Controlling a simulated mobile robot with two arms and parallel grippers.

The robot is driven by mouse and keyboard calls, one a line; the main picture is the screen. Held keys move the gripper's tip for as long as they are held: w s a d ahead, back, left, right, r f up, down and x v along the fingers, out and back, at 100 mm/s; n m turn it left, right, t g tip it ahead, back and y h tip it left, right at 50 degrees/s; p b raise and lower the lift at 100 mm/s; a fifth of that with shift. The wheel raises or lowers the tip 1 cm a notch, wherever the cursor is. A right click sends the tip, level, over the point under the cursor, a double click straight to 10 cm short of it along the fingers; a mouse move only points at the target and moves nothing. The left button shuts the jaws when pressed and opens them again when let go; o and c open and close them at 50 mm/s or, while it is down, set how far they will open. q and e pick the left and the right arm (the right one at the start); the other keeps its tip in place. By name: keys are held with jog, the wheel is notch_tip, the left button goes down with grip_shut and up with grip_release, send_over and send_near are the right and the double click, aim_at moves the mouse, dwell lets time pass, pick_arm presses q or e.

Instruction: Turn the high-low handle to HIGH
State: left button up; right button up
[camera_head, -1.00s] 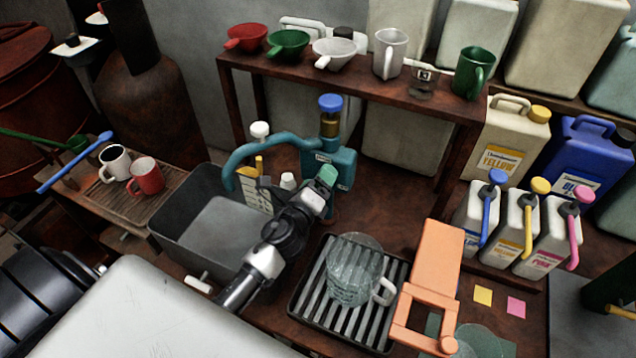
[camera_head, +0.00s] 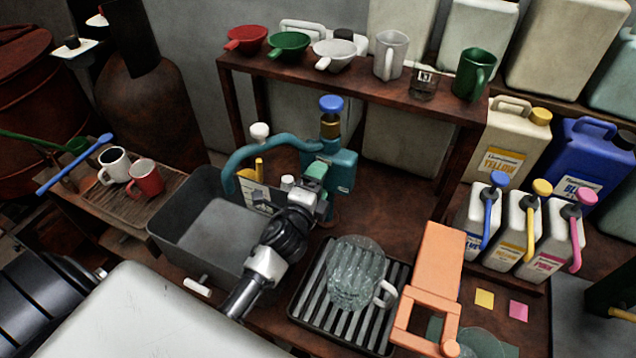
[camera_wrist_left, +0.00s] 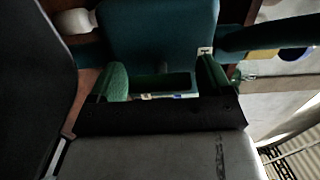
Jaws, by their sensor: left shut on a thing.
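The teal tap unit (camera_head: 342,172) stands behind the grey basin, with a blue knob (camera_head: 331,104) on top and a curved teal spout. In the left wrist view, green parts (camera_wrist_left: 165,84) show just past the dark gripper edge, with the teal body (camera_wrist_left: 160,35) behind. A small white label with a dark letter (camera_wrist_left: 205,51) is beside them; I cannot tell the handle's setting. My right gripper is not in view.
The grey basin (camera_head: 165,240) is left of my gripper. A glass jug (camera_head: 352,280) stands on a slatted tray (camera_head: 305,305) to the right. An orange stand (camera_head: 437,262) is further right. A shelf (camera_head: 400,97) with cups and scoops runs behind.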

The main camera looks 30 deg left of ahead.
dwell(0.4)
pick_arm(q)
jog(key=o, duration=0.8)
jog(key=s, duration=0.3)
jog(key=s+b, duration=0.1)
jog(key=s, duration=0.3)
jog(key=s+b, duration=0.1)
jog(key=s, duration=0.2)
jog(key=shift+s+d, duration=0.3)
jog(key=shift+s, duration=0.1)
jog(key=shift+f, duration=0.1)
